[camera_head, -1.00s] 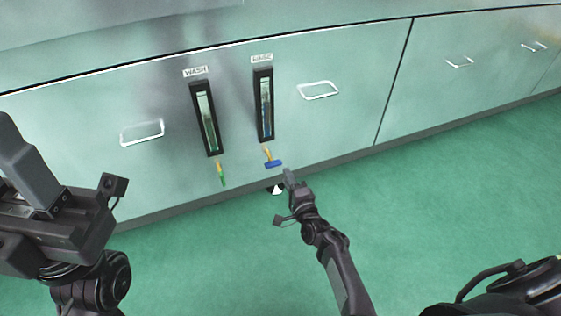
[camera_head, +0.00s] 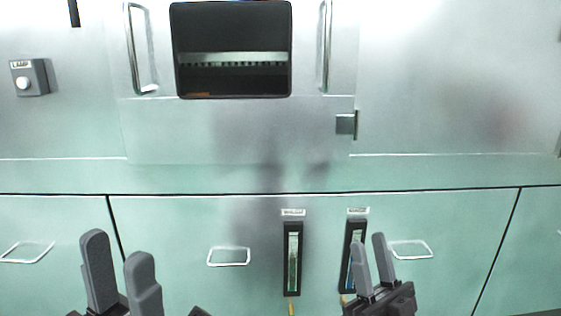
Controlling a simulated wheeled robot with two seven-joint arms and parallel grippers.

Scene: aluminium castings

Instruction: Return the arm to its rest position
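My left gripper (camera_head: 118,247) is at the lower left, its two grey fingers pointing up with a gap between them and nothing held. My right gripper (camera_head: 368,241) is at the lower right, fingers up, apart and empty. It stands in front of the right sight gauge (camera_head: 348,278) and partly covers it. The left sight gauge (camera_head: 292,265) is clear of both grippers. A yellow valve stem (camera_head: 291,308) shows below the left gauge; the handles below both gauges are out of view or hidden.
A steel machine front fills the view, with a dark window (camera_head: 232,80) between two vertical handles (camera_head: 139,50). A lamp button (camera_head: 24,82) is at left and a latch (camera_head: 346,124) right of the window. Pull handles (camera_head: 229,257) stick out from the green lower panels.

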